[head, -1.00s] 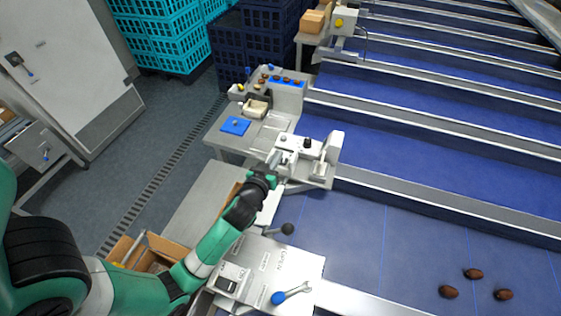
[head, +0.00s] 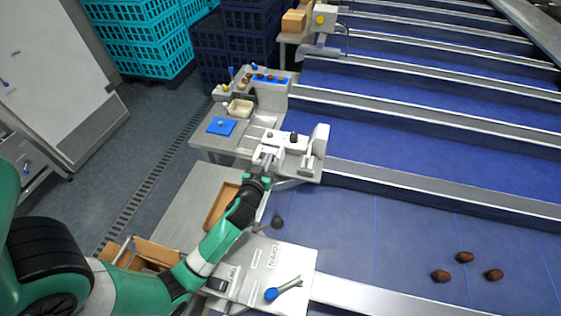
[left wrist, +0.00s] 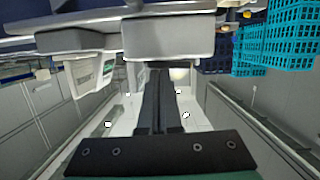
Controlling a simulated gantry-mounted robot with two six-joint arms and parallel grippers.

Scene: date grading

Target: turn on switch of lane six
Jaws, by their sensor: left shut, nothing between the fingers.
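My left gripper (head: 265,160) is shut and empty at the near left side of a white control box (head: 292,147) at the end of a blue lane. In the head view I cannot tell whether its tips touch the box. The box has a dark knob (head: 293,137) on top and a paler recessed part on its right. In the left wrist view the shut fingers (left wrist: 158,80) point at a grey block (left wrist: 168,38), with a pale round part (left wrist: 180,73) beside the tips. No lane number is readable, and the switch's state cannot be told. My right gripper is out of view.
A cardboard tray (head: 220,205) lies under my left arm. Several dates lie on the nearest blue belt (head: 400,240). Turquoise crates (head: 140,40) stand at the back.

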